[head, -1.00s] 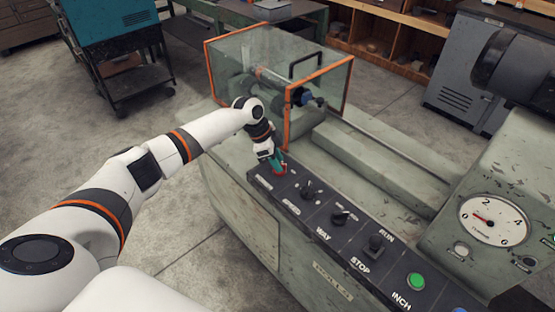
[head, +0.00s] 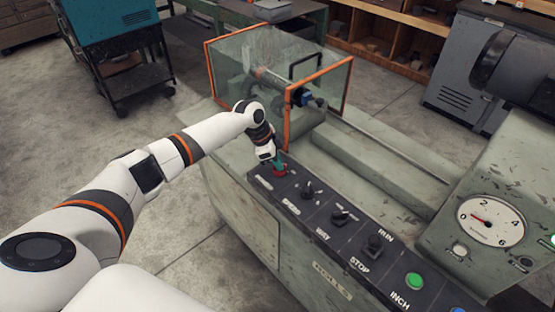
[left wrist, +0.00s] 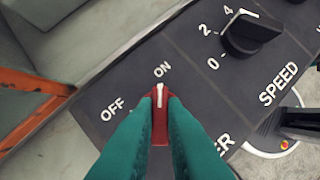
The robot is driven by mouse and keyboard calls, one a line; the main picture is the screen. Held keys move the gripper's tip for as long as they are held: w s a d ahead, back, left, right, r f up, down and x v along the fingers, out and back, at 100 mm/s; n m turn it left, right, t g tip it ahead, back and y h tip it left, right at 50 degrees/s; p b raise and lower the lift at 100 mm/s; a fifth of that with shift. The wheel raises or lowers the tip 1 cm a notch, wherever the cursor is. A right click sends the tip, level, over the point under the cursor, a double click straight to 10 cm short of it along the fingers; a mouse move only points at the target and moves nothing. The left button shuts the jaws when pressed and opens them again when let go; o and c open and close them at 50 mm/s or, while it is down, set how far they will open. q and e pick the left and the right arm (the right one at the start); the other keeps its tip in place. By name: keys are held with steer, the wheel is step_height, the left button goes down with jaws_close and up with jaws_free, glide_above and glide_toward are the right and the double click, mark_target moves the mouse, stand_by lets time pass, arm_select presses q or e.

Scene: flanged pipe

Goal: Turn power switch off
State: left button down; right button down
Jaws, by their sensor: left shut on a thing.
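The power switch is a red rotary knob (left wrist: 160,120) with a white pointer line, set in the dark control panel (head: 320,205). In the left wrist view its pointer faces the ON mark, and the OFF mark is to the left. My left gripper (left wrist: 160,98) has teal fingers shut on the knob, one on each side. In the head view this gripper (head: 279,166) comes down onto the knob from above. My right gripper is not in view.
A black SPEED knob (left wrist: 250,36) is beside the switch. Further along the panel are a WAY selector (head: 342,217), a RUN/STOP lever (head: 374,243) and a green INCH button (head: 414,281). A clear guard box (head: 240,85) with orange edges stands just behind my gripper.

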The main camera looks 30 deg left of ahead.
arm_select(q)
steer(key=n+y+p, duration=0.1)
steer(key=n+p, duration=0.2)
steer(key=n+t+y+p, duration=0.1)
steer(key=n+p, duration=0.2)
steer(key=p, duration=0.1)
steer(key=n+t+y+p, duration=0.1)
steer(key=n+p, duration=0.3)
steer(key=shift+s+d+r, duration=0.15)
steer(key=shift+d+r, duration=0.1)
steer(key=shift+d, duration=0.05)
steer(key=n+y+p, duration=0.1)
steer(key=n+p, duration=0.2)
steer(key=shift+d+f+n, duration=0.1)
steer(key=shift+n, duration=0.3)
steer(key=shift+f+n+y+p, duration=0.1)
steer(key=shift+n+y+p, duration=0.55)
steer(key=shift+n, duration=1.05)
steer(key=shift+y, duration=0.25)
steer(key=c, duration=1.5)
jaws_free()
steer(key=v, duration=1.2)
